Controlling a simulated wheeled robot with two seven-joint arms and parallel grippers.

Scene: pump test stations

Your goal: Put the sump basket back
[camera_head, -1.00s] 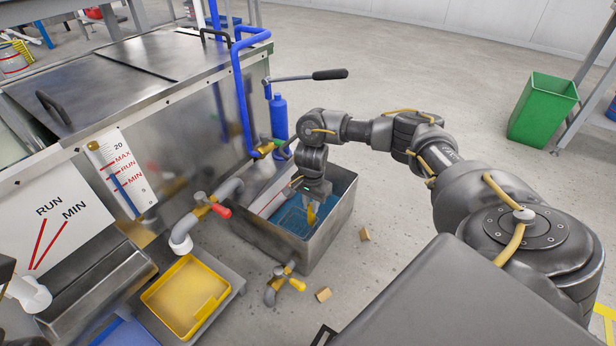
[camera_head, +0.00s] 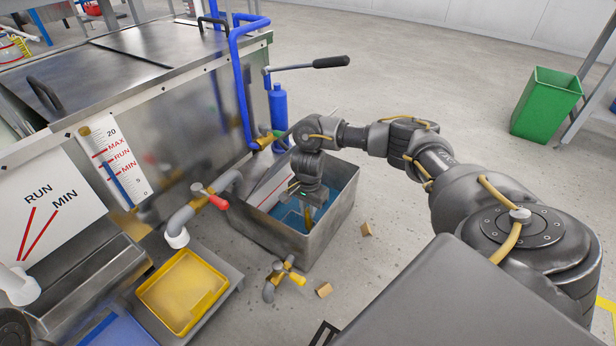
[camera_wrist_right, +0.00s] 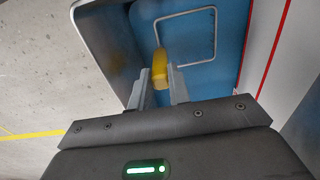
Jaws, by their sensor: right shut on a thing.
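My right gripper (camera_head: 308,206) is down inside an open metal sump box (camera_head: 330,232) with a blue interior. Its fingers are shut on a yellow upright piece (camera_wrist_right: 160,68), which looks like the handle of the sump basket. This yellow piece also shows below the gripper in the head view (camera_head: 308,217). The body of the basket cannot be made out. In the wrist view a thin pale rectangular outline (camera_wrist_right: 215,40) lies on the blue area beyond the fingertips. My left gripper is not in view.
A large metal tank (camera_head: 180,120) with a level gauge (camera_head: 115,160) stands left of the sump. A red-handled valve (camera_head: 212,197), a yellow tray (camera_head: 182,292) and a yellow-handled valve (camera_head: 290,273) are close by. A green bin (camera_head: 546,105) stands far right.

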